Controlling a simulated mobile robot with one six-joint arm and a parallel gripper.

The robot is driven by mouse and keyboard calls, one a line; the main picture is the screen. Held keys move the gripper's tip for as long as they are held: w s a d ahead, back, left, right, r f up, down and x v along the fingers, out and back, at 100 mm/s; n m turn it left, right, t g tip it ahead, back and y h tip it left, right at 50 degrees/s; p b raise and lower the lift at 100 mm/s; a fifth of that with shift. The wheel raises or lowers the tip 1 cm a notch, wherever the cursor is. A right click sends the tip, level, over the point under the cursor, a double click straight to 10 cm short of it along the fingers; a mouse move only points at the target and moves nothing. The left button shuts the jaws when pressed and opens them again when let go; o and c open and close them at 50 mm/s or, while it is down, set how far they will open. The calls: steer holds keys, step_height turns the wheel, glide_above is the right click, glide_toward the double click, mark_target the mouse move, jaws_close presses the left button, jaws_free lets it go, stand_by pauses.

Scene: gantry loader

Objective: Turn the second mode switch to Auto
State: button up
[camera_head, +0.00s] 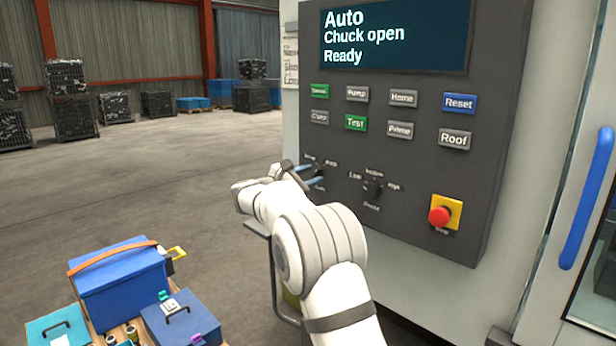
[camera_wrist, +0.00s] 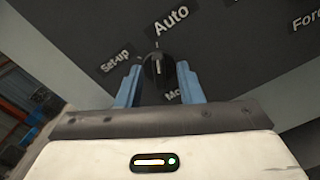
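The mode switch (camera_head: 319,171) is a black rotary knob low on the grey control panel, partly behind my gripper in the head view. In the wrist view the knob (camera_wrist: 158,76) has labels Set-up at upper left and Auto above; its pale mark points up, roughly toward Auto. My gripper (camera_head: 309,175) is at the panel, with blue fingers on either side of the knob. The fingers also show in the wrist view (camera_wrist: 159,80), spread apart around it; whether they touch it is unclear. The screen (camera_head: 395,38) reads Auto, Chuck open, Ready.
A second rotary dial (camera_head: 372,188) sits just right of the switch. A red emergency stop (camera_head: 439,216) on yellow is further right. Several push buttons lie above. A blue toolbox (camera_head: 122,285) and smaller cases stand at lower left. Floor behind is open.

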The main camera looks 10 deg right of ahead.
steer(key=v, duration=0.7)
steer(key=shift+a, duration=0.15)
steer(key=shift+s, duration=0.15)
steer(key=s+d+f+m+g+y+p, duration=0.25)
steer(key=s+d+m, duration=0.2)
steer(key=s, duration=0.65)
steer(key=s+d+f+m+g+y+p, duration=0.15)
steer(key=s+d+m+g+y, duration=0.35)
steer(key=s, duration=0.6)
steer(key=s+a+f+m+y+p, duration=0.2)
steer(key=s+m+y, duration=0.1)
steer(key=s, duration=0.8)
steer(key=s+a+f+m+y+p, duration=0.1)
steer(key=s+f+m+y+p, duration=0.1)
steer(key=s+m, duration=0.4)
steer(key=s+f+y, duration=0.1)
steer(key=s+y, duration=0.1)
steer(key=s, duration=0.3)
steer(key=shift+s+a, duration=0.3)
steer(key=shift+a, duration=0.1)
steer(key=shift+f+m+g, duration=0.15)
steer(key=shift+m+g, duration=0.1)
